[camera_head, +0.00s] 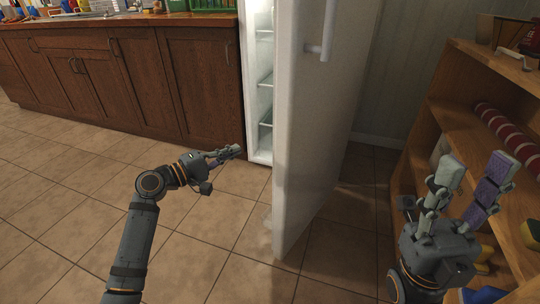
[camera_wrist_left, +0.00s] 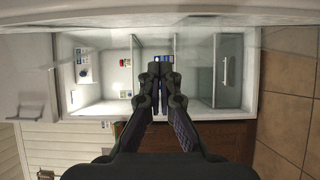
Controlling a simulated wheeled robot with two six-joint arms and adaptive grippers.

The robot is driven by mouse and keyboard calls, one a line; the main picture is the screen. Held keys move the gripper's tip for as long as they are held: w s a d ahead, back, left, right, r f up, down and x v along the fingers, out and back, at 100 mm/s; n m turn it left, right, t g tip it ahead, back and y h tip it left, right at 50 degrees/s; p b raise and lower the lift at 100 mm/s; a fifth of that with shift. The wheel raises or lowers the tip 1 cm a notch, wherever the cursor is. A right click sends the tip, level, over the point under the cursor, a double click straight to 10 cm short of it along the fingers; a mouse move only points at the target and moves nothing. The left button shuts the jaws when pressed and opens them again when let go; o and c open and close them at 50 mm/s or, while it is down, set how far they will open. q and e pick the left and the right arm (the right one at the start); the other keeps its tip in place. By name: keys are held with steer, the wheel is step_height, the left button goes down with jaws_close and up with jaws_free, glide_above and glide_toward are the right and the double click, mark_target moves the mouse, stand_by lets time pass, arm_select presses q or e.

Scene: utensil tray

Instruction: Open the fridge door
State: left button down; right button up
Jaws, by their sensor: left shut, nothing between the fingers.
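The white fridge door (camera_head: 318,130) stands swung outward in the head view, with its handle (camera_head: 325,38) on the outer face near the top. Left of the door, part of the lit fridge interior (camera_head: 264,80) with shelves shows. My left gripper (camera_head: 230,153) is shut and empty, in front of the opening and left of the door, apart from the handle. In the left wrist view the closed fingers (camera_wrist_left: 161,66) point toward the fridge interior (camera_wrist_left: 195,75), where a few small items sit. My right gripper (camera_head: 476,172) is open and empty, right of the door.
Brown wooden cabinets (camera_head: 140,75) with a countertop stand left of the fridge. A wooden shelf unit (camera_head: 490,75) with a red-and-white striped roll (camera_head: 506,135) stands at the right, close to my right gripper. The tiled floor (camera_head: 70,220) is clear.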

arm_select(q)
steer(key=w+d+b, duration=0.4)
steer(key=d, duration=0.7)
steer(key=shift+b, duration=0.35)
steer(key=shift+w, duration=0.1)
